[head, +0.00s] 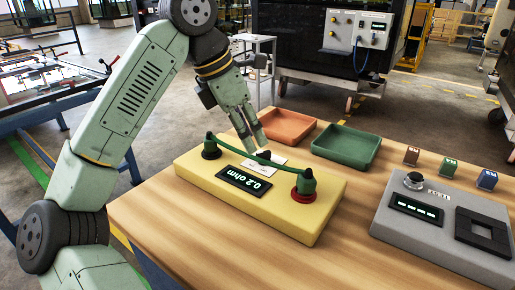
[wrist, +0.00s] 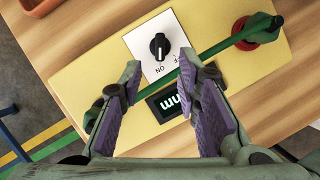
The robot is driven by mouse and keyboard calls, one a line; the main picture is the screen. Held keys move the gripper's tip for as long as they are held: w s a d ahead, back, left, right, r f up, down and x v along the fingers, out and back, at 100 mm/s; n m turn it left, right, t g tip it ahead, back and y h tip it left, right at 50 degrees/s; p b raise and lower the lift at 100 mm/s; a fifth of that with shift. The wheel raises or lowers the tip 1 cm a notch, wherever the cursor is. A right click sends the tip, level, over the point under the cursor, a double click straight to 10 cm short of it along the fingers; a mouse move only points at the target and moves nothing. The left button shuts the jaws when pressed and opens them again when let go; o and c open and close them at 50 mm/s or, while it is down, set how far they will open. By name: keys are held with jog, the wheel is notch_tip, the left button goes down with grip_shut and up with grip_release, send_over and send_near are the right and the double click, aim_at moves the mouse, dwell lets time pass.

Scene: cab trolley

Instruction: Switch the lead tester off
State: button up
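The lead tester (head: 215,180) is a yellow box on the wooden table, its display (head: 244,180) lit with "0.2 ohm". A green lead (head: 233,148) spans its black terminal (head: 211,149) and red terminal (head: 304,188). The black knob (wrist: 158,46) sits on a white plate (wrist: 139,40) marked ON and OFF; its pale mark seems to face ON. In the head view the knob (head: 264,155) is partly behind the lead. My gripper (head: 257,142) is just above the knob. In the wrist view my gripper (wrist: 160,65) is open and empty, fingertips on either side below the knob.
An orange tray (head: 284,139) and a green tray (head: 346,161) lie behind the tester. A grey fuse unit (head: 405,232) stands at right, with small brown (head: 411,155), green (head: 448,166) and blue (head: 487,179) blocks behind it. The lead crosses close to the fingers.

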aim_at(259, 153)
jog(key=shift+x, duration=2.4)
grip_shut()
